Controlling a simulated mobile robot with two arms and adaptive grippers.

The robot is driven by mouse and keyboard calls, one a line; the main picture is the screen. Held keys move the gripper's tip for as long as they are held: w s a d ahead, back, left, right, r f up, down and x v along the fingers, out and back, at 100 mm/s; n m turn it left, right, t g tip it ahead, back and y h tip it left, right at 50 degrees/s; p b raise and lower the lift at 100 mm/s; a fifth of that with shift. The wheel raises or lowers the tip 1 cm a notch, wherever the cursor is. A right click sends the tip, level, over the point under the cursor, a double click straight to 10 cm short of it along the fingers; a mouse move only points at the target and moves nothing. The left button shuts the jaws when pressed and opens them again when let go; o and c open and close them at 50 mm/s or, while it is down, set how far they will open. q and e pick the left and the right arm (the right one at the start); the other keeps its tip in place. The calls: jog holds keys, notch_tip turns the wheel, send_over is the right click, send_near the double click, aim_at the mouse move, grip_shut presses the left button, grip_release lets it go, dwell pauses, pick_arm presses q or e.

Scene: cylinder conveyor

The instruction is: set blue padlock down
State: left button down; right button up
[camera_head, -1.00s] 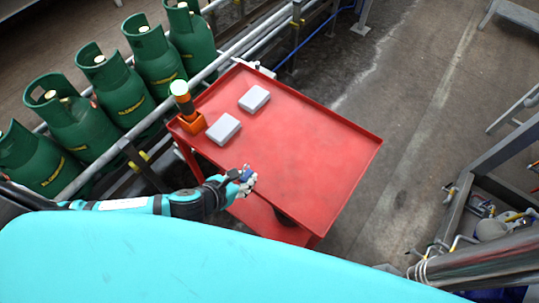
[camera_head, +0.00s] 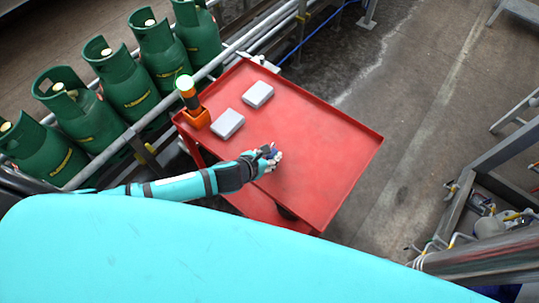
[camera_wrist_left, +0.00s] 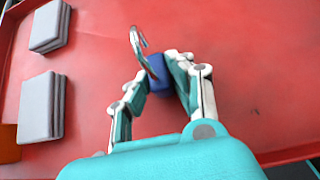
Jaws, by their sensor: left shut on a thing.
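The blue padlock (camera_wrist_left: 158,76) is between the fingers of my left gripper (camera_wrist_left: 160,80), with its silver shackle sticking out past the fingertips in the left wrist view. In the head view my left gripper (camera_head: 270,158) is shut on it over the middle of the red cart top (camera_head: 315,160). The padlock is mostly hidden by the fingers there. I cannot tell whether it touches the cart surface. My right gripper is not in view.
Two grey blocks (camera_head: 228,123) (camera_head: 258,94) lie on the cart's left part. An orange holder with a green-topped lamp (camera_head: 190,100) stands at its left corner. Green gas cylinders (camera_head: 127,82) line up behind a rail. The cart's right half is clear.

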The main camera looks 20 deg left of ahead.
pick_arm(q)
jog(key=shift+s+a+f, duration=0.1)
jog(key=shift+s+f, duration=0.25)
jog(key=shift+f, duration=0.35)
jog(key=c, duration=1.6)
grip_release()
jog(key=shift+s, duration=0.1)
jog(key=o, duration=0.4)
jog(key=shift+w+f, duration=0.25)
jog(key=shift+f, duration=0.05)
jog(key=shift+o, duration=0.2)
jog(key=shift+s+r, duration=0.1)
jog(key=shift+r, duration=0.3)
jog(key=r+v, duration=0.1)
jog(key=v, duration=1.1)
jog(key=shift+w, duration=0.25)
